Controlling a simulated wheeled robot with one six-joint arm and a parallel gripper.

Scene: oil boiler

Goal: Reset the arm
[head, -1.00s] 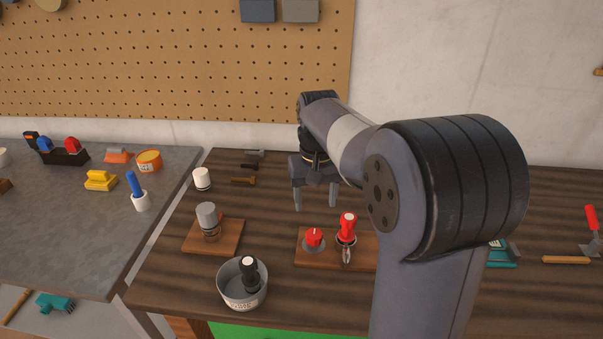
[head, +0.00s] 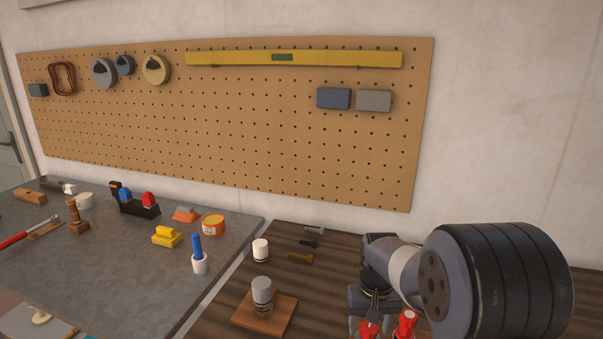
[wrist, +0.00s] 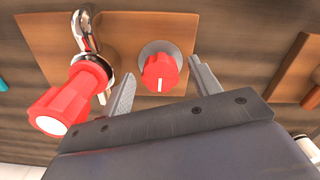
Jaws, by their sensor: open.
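My gripper (head: 370,318) is at the lower right in the head view, its lower end cut off by the frame. In the wrist view my gripper (wrist: 163,84) is open, its two grey fingers apart. A red knob (wrist: 160,70) on a grey disc shows between the fingers; I cannot tell whether they touch it. A red handle (wrist: 62,104) with a shiny metal part stands to its left. Both are on a wooden board (wrist: 130,25). The knob (head: 369,329) and handle (head: 406,322) also show partly at the head view's bottom edge.
A grey cylinder (head: 262,290) stands on a wooden block (head: 250,318) left of my gripper. A white cylinder (head: 260,250) is behind it. A grey table (head: 120,265) with several tools is at the left. A pegboard (head: 250,130) hangs on the wall behind.

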